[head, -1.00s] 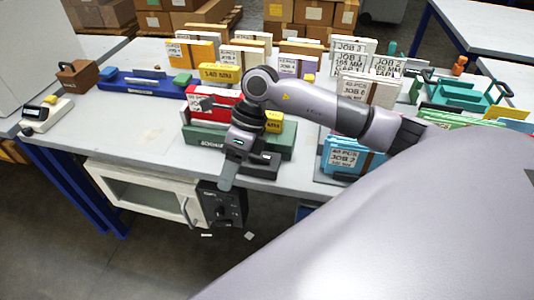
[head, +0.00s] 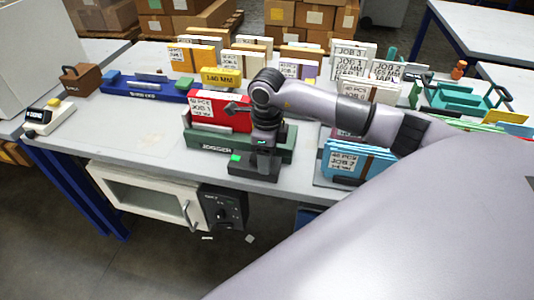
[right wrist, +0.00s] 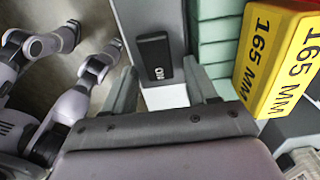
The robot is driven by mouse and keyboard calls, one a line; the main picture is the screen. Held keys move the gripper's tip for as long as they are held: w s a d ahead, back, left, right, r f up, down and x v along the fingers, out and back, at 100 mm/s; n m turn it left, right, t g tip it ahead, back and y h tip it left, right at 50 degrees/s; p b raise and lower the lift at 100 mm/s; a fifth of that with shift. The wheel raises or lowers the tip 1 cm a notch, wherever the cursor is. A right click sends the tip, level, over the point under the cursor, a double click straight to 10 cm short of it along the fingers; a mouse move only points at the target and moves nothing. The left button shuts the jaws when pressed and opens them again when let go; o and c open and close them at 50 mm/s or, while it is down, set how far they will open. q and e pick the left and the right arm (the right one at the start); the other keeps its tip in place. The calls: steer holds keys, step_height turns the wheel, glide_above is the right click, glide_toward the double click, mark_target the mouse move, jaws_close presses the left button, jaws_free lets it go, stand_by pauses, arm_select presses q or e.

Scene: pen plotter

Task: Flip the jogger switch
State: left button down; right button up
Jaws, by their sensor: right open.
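The green jogger (head: 210,143) stands near the table's front edge with a red paper stack labelled JOB (head: 222,112) in it. A dark switch box (head: 243,184) sits in front of it, with a small green patch (head: 236,158) beside my gripper. In the right wrist view a black rocker switch (right wrist: 153,58) with white lettering lies ahead, between the fingers and apart from them. My right gripper (right wrist: 162,90) is open and empty. In the head view it points down over the switch box (head: 264,170), and its fingertips are hard to make out. My left gripper is not seen.
A yellow 165 MM block (right wrist: 275,60) is close to the right finger in the wrist view. A white cabinet (head: 140,190) with a black control box (head: 225,207) hangs below the table edge.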

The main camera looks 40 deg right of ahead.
steer(key=c, duration=1.1)
steer(key=shift+o, duration=0.2)
steer(key=shift+w+a+r+g+h, duration=0.15)
steer(key=shift+w+a+g+h, duration=0.2)
steer(key=shift+g+h, duration=0.4)
steer(key=shift+w+a+g+h+b, duration=0.15)
steer(key=shift+w+g+h+b, duration=0.1)
steer(key=shift+g+h+b, duration=0.75)
steer(key=shift+r, duration=0.1)
steer(key=o, duration=1.1)
steer(key=shift+c, duration=0.2)
steer(key=shift+w+a+r, duration=0.1)
steer(key=shift+w+r, duration=0.05)
steer(key=shift+r, duration=0.15)
steer(key=v, duration=0.6)
steer(key=shift+r+p, duration=0.25)
steer(key=shift+p, duration=0.2)
